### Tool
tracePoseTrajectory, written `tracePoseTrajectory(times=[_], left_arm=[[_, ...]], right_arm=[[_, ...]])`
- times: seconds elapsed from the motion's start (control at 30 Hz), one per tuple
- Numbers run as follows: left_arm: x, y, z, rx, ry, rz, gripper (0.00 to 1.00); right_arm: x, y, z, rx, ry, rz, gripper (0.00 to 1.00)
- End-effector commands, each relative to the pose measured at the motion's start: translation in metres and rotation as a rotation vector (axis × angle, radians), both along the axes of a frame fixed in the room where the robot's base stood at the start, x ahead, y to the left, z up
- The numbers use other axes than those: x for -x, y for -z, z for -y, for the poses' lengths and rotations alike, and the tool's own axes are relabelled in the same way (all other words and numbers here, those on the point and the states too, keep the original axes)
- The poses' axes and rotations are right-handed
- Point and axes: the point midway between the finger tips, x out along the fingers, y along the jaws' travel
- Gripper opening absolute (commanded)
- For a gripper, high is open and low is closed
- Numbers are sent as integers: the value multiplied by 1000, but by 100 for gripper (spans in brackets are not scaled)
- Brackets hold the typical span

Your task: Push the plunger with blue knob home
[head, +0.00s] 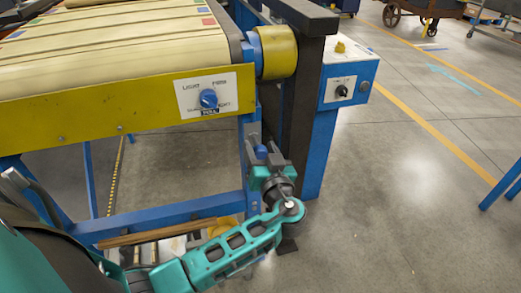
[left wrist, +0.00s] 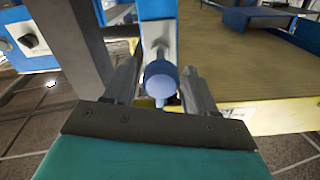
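The plunger's round blue knob (head: 261,152) shows at the front of the blue leg below the conveyor's yellow side rail. In the left wrist view the blue knob (left wrist: 160,78) is near the centre, facing the camera, with a light grey mounting plate (left wrist: 158,35) behind it. My left gripper (head: 264,160) is at the knob, with one finger on each side of it. Its fingers (left wrist: 162,88) stand apart, with a narrow gap visible beside the knob. My right gripper is in neither view.
A blue rotary knob (head: 208,98) on a labelled plate sits on the yellow rail (head: 140,110). A dark post (head: 302,110) stands just right of the gripper, with a blue control box (head: 348,82) beyond it.

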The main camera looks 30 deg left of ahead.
Motion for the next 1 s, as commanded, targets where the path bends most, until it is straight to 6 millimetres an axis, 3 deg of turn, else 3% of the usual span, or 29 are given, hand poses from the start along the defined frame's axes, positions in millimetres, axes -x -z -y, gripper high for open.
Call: tracePoseTrajectory(times=[0.07,0.57,0.83,1.0], left_arm=[[0,0,0,0,0,0,48],[0,-1,0,-1,0,1,0],[-2,-1,-1,-2,0,3,0],[-14,2,-16,-2,-3,7,0]], right_arm=[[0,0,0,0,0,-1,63],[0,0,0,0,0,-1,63],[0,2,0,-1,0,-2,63],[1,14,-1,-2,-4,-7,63]])
